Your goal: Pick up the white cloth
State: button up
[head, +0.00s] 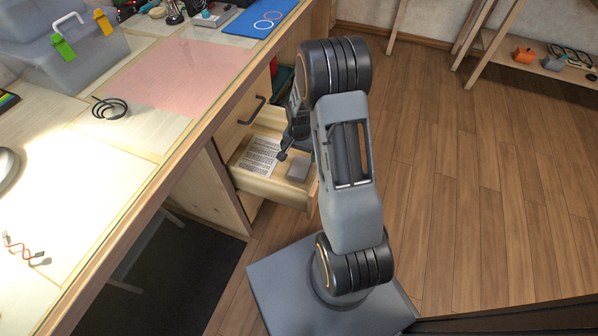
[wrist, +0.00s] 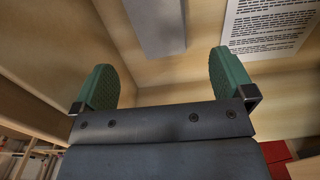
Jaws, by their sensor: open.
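I cannot make out a white cloth in either view. My gripper (head: 289,147) hangs over the open drawer (head: 262,188), partly hidden behind my arm.
The workbench (head: 150,128) runs along the left, with a pink mat (head: 180,75), a grey bin (head: 80,55), a black cable coil (head: 110,107) and a blue board (head: 262,18). The wooden floor (head: 470,200) at right is clear. A low shelf (head: 535,65) stands at upper right.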

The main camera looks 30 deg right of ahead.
aim_at(299, 167)
jog(key=shift+f+b, duration=1.9)
jog(key=shift+f, duration=2.5)
jog(key=shift+c, duration=0.5)
jog(key=shift+r, duration=0.1)
jog(key=c, duration=0.8)
notch_tip(299, 167, up, 10)
jog(key=p, duration=0.4)
